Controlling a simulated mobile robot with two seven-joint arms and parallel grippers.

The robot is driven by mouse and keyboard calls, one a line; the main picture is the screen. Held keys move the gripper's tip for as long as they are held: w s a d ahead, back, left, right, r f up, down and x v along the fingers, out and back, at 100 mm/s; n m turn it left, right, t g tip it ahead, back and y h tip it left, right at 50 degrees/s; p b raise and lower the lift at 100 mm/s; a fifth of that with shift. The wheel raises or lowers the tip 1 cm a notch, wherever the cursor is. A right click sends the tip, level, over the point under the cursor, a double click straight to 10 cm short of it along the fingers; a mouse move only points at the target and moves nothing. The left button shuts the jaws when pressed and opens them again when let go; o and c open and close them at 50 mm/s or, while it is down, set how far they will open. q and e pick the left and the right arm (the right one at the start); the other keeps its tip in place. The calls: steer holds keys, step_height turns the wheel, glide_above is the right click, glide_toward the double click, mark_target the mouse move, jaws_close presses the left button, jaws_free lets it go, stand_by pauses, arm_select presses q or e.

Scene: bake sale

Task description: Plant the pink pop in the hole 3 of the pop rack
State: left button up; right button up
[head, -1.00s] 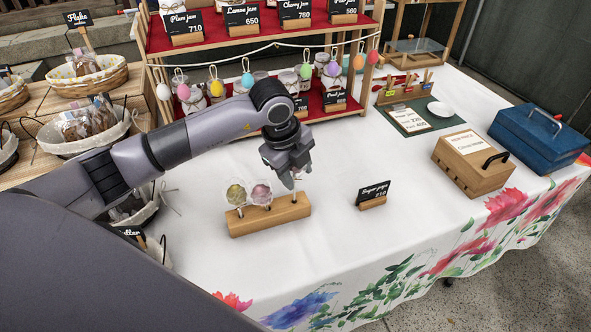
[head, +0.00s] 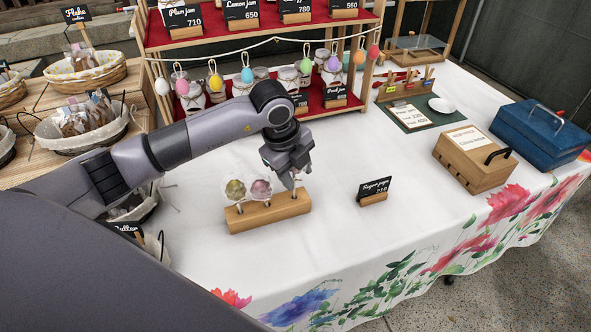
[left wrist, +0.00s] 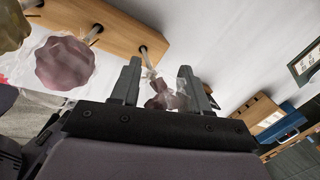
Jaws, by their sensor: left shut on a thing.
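The wooden pop rack (head: 268,216) stands on the white tablecloth. A yellow-green pop (head: 235,190) stands at its left end and a pinkish pop (head: 261,190) in the middle. My left gripper (head: 293,184) is over the rack's right end. In the left wrist view, its fingers (left wrist: 162,90) are shut on a wrapped pink pop (left wrist: 164,98). This pop's stick points at the rack's end hole (left wrist: 143,49), at or just above it. I cannot tell how deep it sits. The fingers hide most of the pop in the head view. My right gripper is not in view.
A small black price sign (head: 374,190) stands right of the rack. A wooden box (head: 474,158) and a blue box (head: 541,136) are further right. The red jam shelf (head: 215,106) with hanging eggs is behind. The cloth in front of the rack is clear.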

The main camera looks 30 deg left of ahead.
arm_select(q)
steer(key=shift+f+b, duration=0.75)
steer(key=shift+f, duration=0.35)
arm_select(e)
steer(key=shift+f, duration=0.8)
arm_select(q)
steer(key=o, duration=0.7)
steer(key=shift+r, duration=0.1)
steer(key=shift+r, duration=0.5)
steer(key=v, duration=0.6)
steer(key=shift+s, duration=0.15)
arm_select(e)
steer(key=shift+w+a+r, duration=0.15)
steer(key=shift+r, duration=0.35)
